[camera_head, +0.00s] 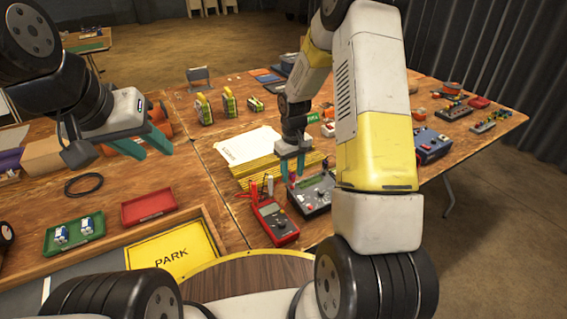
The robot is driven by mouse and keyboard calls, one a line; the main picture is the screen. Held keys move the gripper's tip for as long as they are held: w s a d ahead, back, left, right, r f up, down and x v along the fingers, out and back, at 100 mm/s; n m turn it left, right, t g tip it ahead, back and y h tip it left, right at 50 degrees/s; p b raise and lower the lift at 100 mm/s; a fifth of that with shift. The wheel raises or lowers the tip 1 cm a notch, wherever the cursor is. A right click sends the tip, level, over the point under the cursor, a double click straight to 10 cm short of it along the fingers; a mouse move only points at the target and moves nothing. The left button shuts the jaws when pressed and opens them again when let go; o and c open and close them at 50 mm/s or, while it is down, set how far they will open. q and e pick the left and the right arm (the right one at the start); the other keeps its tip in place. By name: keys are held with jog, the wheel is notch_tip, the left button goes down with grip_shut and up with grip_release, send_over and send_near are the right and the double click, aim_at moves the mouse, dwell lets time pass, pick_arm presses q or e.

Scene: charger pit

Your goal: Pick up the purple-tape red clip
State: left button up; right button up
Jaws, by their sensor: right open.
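A red clip (254,190) stands beside the red multimeter (275,224), left of the gripper. A pale clip (270,184) is next to it, and another red clip (291,185) is under the fingers, by the grey meter box (318,192). Purple tape is too small to make out on any of them. I cannot tell whether the fingertips touch a clip. My left gripper (145,147) is open and empty above the left table.
A blue box (432,146) stands right of my right arm.

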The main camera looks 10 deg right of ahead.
aim_at(292, 173)
jog(key=shift+f, duration=0.45)
jog(key=shift+c, duration=0.2)
grip_shut()
jog(key=shift+r, duration=0.15)
jog(key=shift+r, duration=0.65)
notch_tip(292, 173, up, 2)
jog(key=shift+r, duration=0.2)
jog(key=s+a+r, duration=0.1)
jog(key=s+a, duration=0.1)
jog(key=s, duration=1.3)
jog(key=shift+s+a, duration=0.4)
